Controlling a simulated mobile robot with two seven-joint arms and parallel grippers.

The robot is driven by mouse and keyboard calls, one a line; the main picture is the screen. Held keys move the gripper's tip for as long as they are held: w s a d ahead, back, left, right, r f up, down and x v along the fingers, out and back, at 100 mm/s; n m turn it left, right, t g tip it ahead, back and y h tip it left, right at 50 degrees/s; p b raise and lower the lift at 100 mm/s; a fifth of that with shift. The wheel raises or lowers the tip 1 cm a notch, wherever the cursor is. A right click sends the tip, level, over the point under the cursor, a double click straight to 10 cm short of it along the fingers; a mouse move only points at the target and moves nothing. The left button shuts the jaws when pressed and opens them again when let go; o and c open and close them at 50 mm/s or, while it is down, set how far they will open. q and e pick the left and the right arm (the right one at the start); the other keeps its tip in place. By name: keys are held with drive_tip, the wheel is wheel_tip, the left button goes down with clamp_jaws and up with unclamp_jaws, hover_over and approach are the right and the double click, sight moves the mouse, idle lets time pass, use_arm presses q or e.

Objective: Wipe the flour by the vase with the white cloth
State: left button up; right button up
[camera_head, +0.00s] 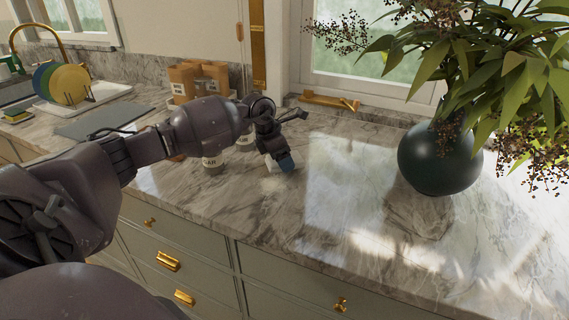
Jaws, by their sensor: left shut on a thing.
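The dark green round vase (440,158) stands upright on the marble counter at the right, full of leafy branches. My left gripper (279,160) is low over the counter, well to the left of the vase. I cannot tell whether this is the white cloth. Pale bright patches lie on the counter around the vase; I cannot tell flour from sunlight there. My right gripper is not in view.
Wooden-looking containers (185,80), a grey mat (105,118) and a rack of coloured plates (70,84) are farther left. The counter (330,190) between gripper and vase is clear. Drawers (185,245) are below.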

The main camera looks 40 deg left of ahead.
use_arm(q)
drive_tip(key=shift+r, duration=0.7)
drive_tip(key=shift+r+p, duration=0.25)
drive_tip(key=shift+p, duration=0.05)
drive_tip(key=shift+r+p, duration=0.55)
drive_tip(key=shift+r, duration=1.05)
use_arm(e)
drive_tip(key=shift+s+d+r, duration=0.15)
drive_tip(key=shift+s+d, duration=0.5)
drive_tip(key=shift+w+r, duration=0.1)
